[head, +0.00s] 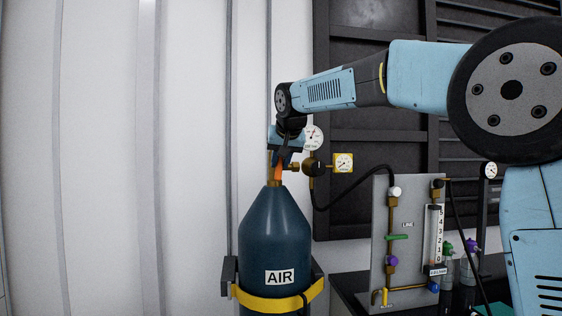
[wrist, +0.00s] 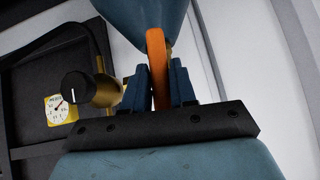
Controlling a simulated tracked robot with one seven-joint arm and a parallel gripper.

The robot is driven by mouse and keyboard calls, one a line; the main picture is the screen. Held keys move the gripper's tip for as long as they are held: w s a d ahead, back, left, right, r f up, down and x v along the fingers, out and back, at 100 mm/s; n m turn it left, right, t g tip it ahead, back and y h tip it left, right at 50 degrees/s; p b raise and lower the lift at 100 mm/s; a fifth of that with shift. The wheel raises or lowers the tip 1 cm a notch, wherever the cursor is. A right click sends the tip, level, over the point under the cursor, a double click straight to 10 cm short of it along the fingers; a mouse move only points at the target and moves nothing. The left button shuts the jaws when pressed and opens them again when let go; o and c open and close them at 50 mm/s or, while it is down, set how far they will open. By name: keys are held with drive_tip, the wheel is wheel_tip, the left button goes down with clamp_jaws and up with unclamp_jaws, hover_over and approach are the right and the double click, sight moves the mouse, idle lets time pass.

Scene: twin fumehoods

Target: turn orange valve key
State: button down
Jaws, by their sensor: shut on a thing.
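The orange valve key (head: 277,171) sits at the top of the dark blue AIR gas cylinder (head: 274,235). My gripper (head: 281,160) reaches down onto it from above. In the wrist view the orange key (wrist: 157,66) stands between the two blue fingers of my gripper (wrist: 160,85), which are shut on it. The brass valve (head: 273,183) below is partly hidden by the gripper in the head view. The cylinder's shoulder (wrist: 145,15) shows at the top of the wrist view.
The brass regulator (head: 312,166) with a round white gauge (head: 314,138) and a yellow square gauge (head: 343,163) sits just right of the key. A black hose (head: 350,185) runs to the grey valve panel (head: 379,220). A yellow strap (head: 272,302) holds the cylinder near the white wall.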

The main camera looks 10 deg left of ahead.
drive_tip(key=shift+f, duration=0.25)
drive_tip(key=c, duration=1.2)
unclamp_jaws()
drive_tip(key=shift+o, duration=1)
drive_tip(key=shift+r, duration=0.15)
drive_tip(key=shift+r, duration=0.1)
drive_tip(key=v, duration=1.3)
drive_tip(key=shift+s, duration=0.25)
drive_tip(key=shift+r, duration=0.1)
